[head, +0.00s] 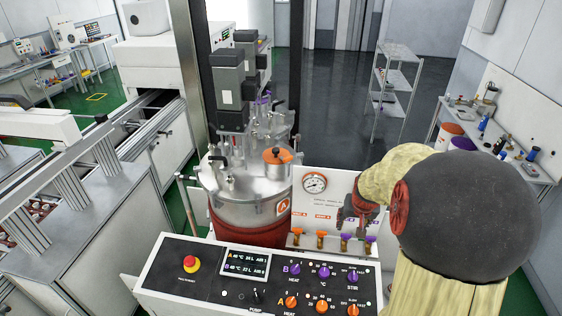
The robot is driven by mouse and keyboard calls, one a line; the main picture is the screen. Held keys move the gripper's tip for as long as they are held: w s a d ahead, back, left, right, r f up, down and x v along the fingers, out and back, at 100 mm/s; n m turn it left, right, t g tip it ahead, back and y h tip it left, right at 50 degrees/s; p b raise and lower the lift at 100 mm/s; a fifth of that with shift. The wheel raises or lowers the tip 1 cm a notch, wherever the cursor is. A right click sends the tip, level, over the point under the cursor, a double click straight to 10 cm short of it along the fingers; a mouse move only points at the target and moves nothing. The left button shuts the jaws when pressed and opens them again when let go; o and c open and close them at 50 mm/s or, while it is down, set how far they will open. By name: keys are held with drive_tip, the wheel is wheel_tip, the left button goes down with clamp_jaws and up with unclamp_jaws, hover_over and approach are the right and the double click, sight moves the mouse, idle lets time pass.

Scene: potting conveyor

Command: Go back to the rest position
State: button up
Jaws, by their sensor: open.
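My arm reaches in from the right side of the head view, with a dark rounded joint and pale yellow covers. My gripper (347,222) is at the arm's end, small and dark, pointing down. It is open and appears empty. It is in front of the white gauge panel (306,212), to the right of the round pressure gauge (315,183) and just above the row of small orange and purple valve handles (345,238). I cannot tell whether it touches a handle. The arm covers part of the panel's right side.
A control console (215,288) with knobs and a red stop button (191,264) stands in front. The steel tank (243,190) stands behind it. A conveyor (130,135) runs at left. A bench (540,178) with tools is at right. Dark floor (335,110) is open at the back.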

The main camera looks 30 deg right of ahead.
drive_tip(key=s+a+f+n+y+b, duration=0.1)
drive_tip(key=s+a+f+n+b, duration=0.1)
drive_tip(key=a+b, duration=0.6)
drive_tip(key=s+a+f+n+t+y+b, duration=0.1)
drive_tip(key=s+a+f+n+b, duration=0.2)
drive_tip(key=a+b, duration=0.6)
drive_tip(key=s+a+f+n+t+y+b, duration=0.1)
drive_tip(key=s+a+f+n+b, duration=0.2)
drive_tip(key=a, duration=1.4)
drive_tip(key=shift+s+f+b, duration=0.2)
drive_tip(key=shift+s+b, duration=1.5)
drive_tip(key=shift+b, duration=1.25)
drive_tip(key=shift+a, duration=0.1)
